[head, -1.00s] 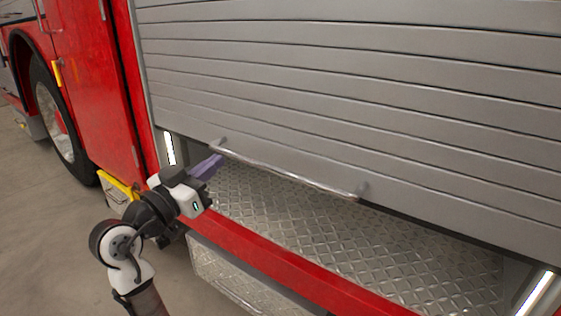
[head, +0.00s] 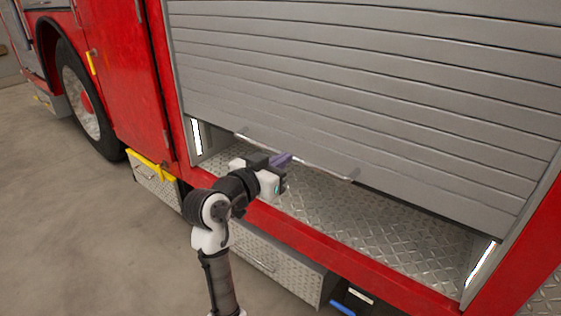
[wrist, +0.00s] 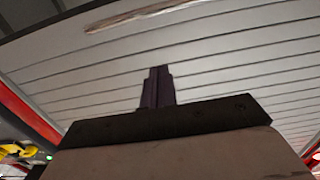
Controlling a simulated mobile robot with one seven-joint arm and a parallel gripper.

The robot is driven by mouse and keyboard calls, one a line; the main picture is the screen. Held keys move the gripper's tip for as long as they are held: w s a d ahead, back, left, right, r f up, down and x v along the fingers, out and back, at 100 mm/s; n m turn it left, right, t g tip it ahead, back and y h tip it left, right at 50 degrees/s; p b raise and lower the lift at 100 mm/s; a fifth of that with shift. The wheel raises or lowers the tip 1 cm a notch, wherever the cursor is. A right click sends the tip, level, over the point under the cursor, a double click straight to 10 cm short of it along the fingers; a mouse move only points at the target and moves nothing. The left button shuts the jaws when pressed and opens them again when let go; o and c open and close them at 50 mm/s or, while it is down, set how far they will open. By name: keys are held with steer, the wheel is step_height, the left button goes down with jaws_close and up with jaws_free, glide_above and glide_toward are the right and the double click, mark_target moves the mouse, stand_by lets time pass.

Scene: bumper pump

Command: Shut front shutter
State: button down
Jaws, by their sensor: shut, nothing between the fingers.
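The front shutter (head: 370,85) is a grey slatted roller door on the red truck. It is mostly down, with a gap between its lower edge and the tread-plate floor (head: 350,215). A silver bar handle (head: 325,169) runs along its bottom. My gripper (head: 285,159) is shut and empty, at the left half of the handle, just under or beside it; I cannot tell if it touches. In the wrist view the purple fingers (wrist: 157,88) are together and point at the slats (wrist: 220,70), with the handle (wrist: 145,14) beyond them at the top.
Lit strips (head: 196,137) stand at the opening's sides. The red sill (head: 330,248) and a tread-plate box (head: 265,255) lie below the opening. A yellow-edged step (head: 150,165) and a wheel (head: 85,105) are at the left. The concrete floor (head: 90,230) at left is clear.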

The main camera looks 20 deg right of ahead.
steer(key=p, duration=0.1)
glide_above(300, 162)
steer(key=s+a, duration=0.1)
steer(key=s, duration=0.2)
steer(key=shift+w+d+f, duration=0.1)
steer(key=shift+f, duration=0.95)
steer(key=shift+w+f, duration=0.1)
steer(key=shift+f, duration=0.95)
steer(key=shift+f, duration=0.15)
